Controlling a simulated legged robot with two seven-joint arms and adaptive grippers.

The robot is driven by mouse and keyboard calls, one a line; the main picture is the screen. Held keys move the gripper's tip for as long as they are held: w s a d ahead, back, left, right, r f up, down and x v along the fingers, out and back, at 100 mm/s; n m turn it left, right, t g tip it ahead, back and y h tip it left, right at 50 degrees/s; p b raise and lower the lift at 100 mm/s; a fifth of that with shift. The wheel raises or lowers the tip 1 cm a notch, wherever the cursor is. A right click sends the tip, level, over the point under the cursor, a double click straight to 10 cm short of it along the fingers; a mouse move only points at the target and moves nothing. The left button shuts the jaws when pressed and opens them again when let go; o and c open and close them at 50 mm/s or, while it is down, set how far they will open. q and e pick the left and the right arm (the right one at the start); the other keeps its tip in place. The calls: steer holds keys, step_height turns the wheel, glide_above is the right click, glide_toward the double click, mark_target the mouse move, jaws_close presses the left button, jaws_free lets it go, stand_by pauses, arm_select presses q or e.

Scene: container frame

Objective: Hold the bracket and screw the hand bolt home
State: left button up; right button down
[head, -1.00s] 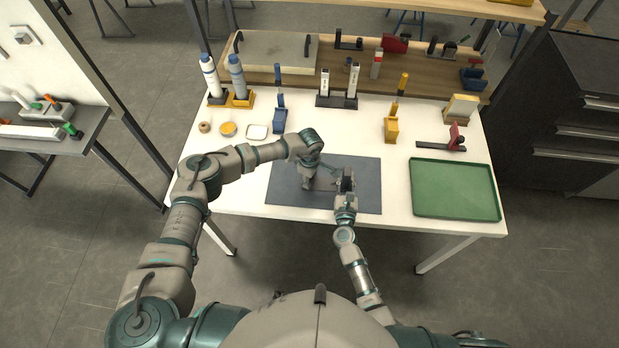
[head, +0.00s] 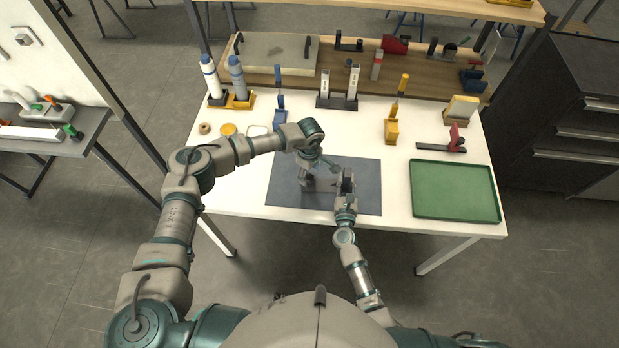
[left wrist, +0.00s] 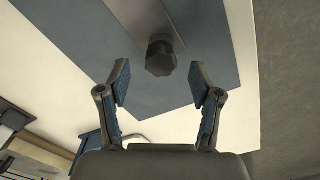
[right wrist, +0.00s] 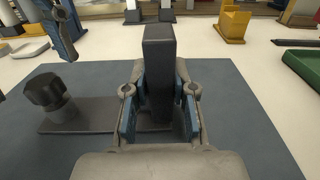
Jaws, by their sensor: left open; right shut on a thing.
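The bracket (right wrist: 157,75) has a dark upright block on a flat grey plate lying on the mat. My right gripper (right wrist: 158,105) is shut on the upright, with a finger on either side; it also shows in the head view (head: 346,186). The hand bolt (right wrist: 47,92) has a dark faceted knob and stands upright at the plate's left end. It also shows in the left wrist view (left wrist: 161,57). My left gripper (left wrist: 159,78) is open and empty above the knob, its fingers apart and not touching it. The bolt's thread is mostly hidden under the knob.
The blue-grey mat (head: 285,188) lies on the white table. A green tray (head: 453,216) is at the right. Several stands with tools and bottles line the back, including a yellow holder (head: 391,133). The mat around the bracket is clear.

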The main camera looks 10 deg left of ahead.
arm_select(q)
step_height(320, 180, up, 7)
steer(key=shift+r, duration=0.1)
arm_select(e)
steer(key=shift+s+f, duration=0.15)
steer(key=shift+f, duration=0.2)
steer(key=c, duration=1.1)
jaws_free()
steer(key=shift+o, duration=1.2)
steer(key=shift+r, duration=0.15)
steer(key=s, duration=1.1)
steer(key=shift+s+d, duration=0.25)
steer(key=shift+s, duration=0.05)
